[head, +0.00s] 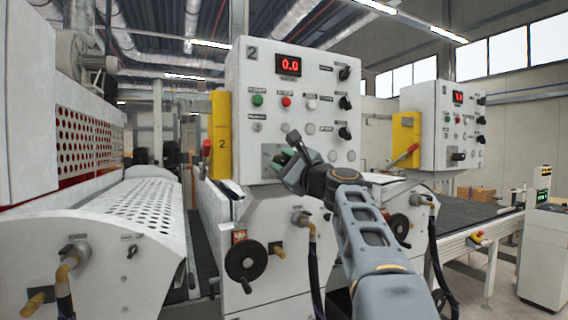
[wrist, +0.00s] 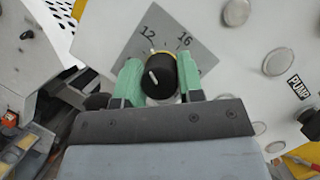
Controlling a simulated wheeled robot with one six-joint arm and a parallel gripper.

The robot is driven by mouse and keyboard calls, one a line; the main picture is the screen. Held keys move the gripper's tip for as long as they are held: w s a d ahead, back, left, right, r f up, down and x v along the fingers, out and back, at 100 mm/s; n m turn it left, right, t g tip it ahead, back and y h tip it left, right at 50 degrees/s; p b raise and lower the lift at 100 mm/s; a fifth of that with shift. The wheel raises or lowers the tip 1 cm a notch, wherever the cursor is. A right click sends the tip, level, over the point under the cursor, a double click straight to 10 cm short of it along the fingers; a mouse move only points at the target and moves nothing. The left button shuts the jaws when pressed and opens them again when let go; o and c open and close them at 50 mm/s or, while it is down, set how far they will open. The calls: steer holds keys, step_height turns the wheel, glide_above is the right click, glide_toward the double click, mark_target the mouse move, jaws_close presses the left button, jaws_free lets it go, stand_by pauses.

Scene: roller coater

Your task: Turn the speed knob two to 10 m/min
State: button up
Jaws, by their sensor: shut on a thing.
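Speed knob two is a black knob (wrist: 158,76) with a white pointer line, on a grey dial plate (wrist: 203,57) in the wrist view. The numbers 12 and 16 show on the plate; the lower part is hidden by my gripper. The pointer line leans to the upper left, roughly toward the 12. My gripper (wrist: 160,82) has its green fingers on both sides of the knob, shut on it. In the head view my gripper (head: 288,157) is at the lower left of control panel 2 (head: 300,115) and covers the knob. The panel's red display (head: 289,65) reads 0.0.
Push buttons (head: 287,101) and several black knobs (head: 345,103) sit above and right of my gripper. A yellow post (head: 221,130) stands at the panel's left edge. Handwheels (head: 245,261) are below. A second panel (head: 445,125) stands to the right.

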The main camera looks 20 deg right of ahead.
steer(key=shift+n+g+y, duration=0.2)
steer(key=shift+n+g, duration=0.25)
steer(key=shift+n, duration=0.85)
steer(key=shift+n+g+y, duration=0.2)
steer(key=shift+n+g, duration=0.25)
steer(key=shift+n, duration=0.85)
steer(key=shift+p, duration=0.3)
steer(key=o, duration=0.9)
steer(key=b+v, duration=0.5)
steer(key=v, duration=0.8)
steer(key=shift+s+d, duration=0.2)
steer(key=shift+s, duration=0.2)
steer(key=shift+n, duration=0.3)
